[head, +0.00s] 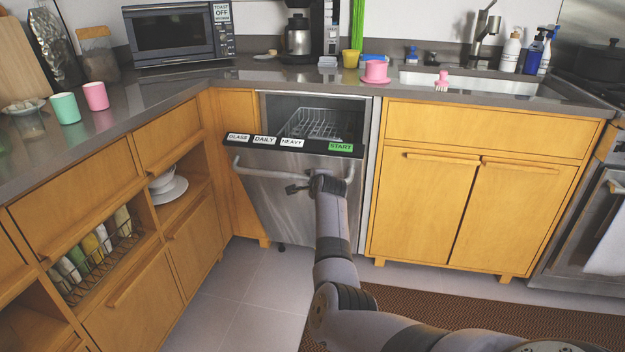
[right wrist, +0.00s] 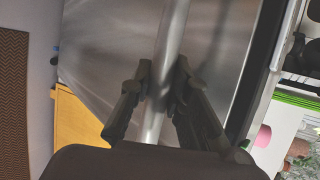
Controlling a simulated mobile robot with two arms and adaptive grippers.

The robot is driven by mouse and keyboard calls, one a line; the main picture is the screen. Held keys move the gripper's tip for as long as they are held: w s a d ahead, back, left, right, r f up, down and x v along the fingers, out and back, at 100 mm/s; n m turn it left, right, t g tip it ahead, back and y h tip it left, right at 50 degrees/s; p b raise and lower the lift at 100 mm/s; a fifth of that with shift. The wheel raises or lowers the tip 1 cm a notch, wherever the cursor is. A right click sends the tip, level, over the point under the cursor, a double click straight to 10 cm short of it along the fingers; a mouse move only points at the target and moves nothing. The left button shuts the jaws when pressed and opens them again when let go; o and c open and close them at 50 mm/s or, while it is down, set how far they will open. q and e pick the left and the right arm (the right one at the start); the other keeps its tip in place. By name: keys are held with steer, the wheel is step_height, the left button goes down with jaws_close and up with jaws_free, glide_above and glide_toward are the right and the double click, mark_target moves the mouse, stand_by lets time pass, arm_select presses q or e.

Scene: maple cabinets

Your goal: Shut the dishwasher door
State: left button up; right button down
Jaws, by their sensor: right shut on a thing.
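The stainless dishwasher door (head: 285,195) is tilted partly open between the wooden cabinets in the head view. A wire rack (head: 312,124) shows in the gap above its top edge. The curved metal handle (head: 262,173) runs across the door below a dark control strip with labels. My right gripper (head: 300,186) is at the right part of the handle, partly hidden by my own arm. In the right wrist view the handle bar (right wrist: 166,75) passes between the two dark fingers of my right gripper (right wrist: 160,92), which are shut on it. My left gripper is not in view.
The grey counter (head: 245,78) above holds a microwave (head: 175,35), a coffee maker and a pink cup (head: 375,71). Cabinets flank the dishwasher on both sides. A brown mat (head: 480,312) lies on the floor at right; the tiles left of it are clear.

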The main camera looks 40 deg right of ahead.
steer(key=shift+d+r, duration=0.1)
steer(key=shift+r, duration=0.1)
steer(key=c, duration=1.8)
jaws_free()
steer(key=o, duration=0.3)
steer(key=shift+f, duration=0.15)
steer(key=shift+s, duration=0.15)
steer(key=v, duration=1.2)
